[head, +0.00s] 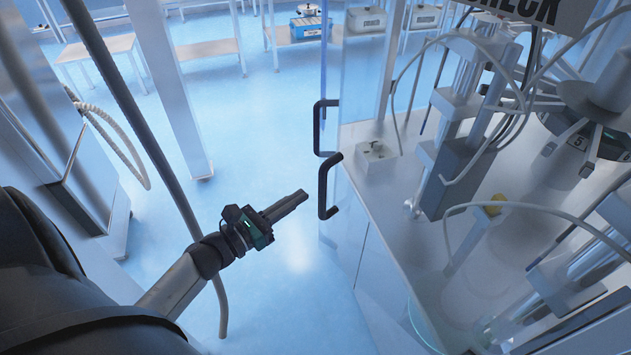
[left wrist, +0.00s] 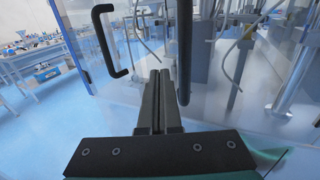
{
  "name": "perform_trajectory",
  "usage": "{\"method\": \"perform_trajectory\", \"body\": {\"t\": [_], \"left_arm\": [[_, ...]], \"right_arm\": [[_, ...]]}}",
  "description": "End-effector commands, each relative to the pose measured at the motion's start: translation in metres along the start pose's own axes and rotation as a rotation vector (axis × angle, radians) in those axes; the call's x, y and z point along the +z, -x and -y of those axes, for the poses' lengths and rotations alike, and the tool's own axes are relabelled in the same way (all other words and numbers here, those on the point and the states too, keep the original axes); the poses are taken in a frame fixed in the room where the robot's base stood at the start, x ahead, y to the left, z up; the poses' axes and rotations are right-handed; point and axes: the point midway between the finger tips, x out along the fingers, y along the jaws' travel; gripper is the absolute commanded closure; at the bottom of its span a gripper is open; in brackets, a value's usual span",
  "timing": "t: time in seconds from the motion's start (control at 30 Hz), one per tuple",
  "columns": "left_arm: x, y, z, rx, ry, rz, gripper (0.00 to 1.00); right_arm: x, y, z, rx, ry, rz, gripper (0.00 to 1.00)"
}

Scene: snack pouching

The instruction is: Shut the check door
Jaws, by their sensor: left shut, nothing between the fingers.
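The check station (head: 545,10) has clear panels with two black bar handles on its left side. The farther handle (head: 318,128) is higher in the head view. The nearer handle (head: 324,187) is just right of my left gripper (head: 303,194). My left gripper is shut and empty, its fingers pointing right, and a small gap to the nearer handle shows.
Machinery with columns and hoses stands on the station's deck (head: 385,205). A grey post (head: 175,90) and a cabinet (head: 60,130) are at left. Open blue floor (head: 275,120) lies between them. Benches (head: 300,35) are at the back.

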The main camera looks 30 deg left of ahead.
Motion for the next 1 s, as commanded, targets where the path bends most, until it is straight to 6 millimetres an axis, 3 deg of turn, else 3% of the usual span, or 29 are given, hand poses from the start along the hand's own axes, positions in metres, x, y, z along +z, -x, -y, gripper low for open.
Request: {"method": "perform_trajectory", "body": {"t": [0.2, 0.4, 1.0], "left_arm": [[0.002, -0.034, 0.0, 0.0, 0.001, 0.001, 1.0], [0.001, -0.052, 0.0, 0.0, 0.001, 0.0, 1.0], [-0.001, -0.064, 0.0, -0.012, 0.0, 0.002, 1.0]], "right_arm": [[-0.001, 0.009, -0.002, 0.002, -0.001, -0.001, 0.5], [-0.001, 0.012, -0.002, 0.002, -0.001, -0.001, 0.5], [-0.002, 0.008, -0.001, 0.001, 0.001, -0.002, 0.5]]}}
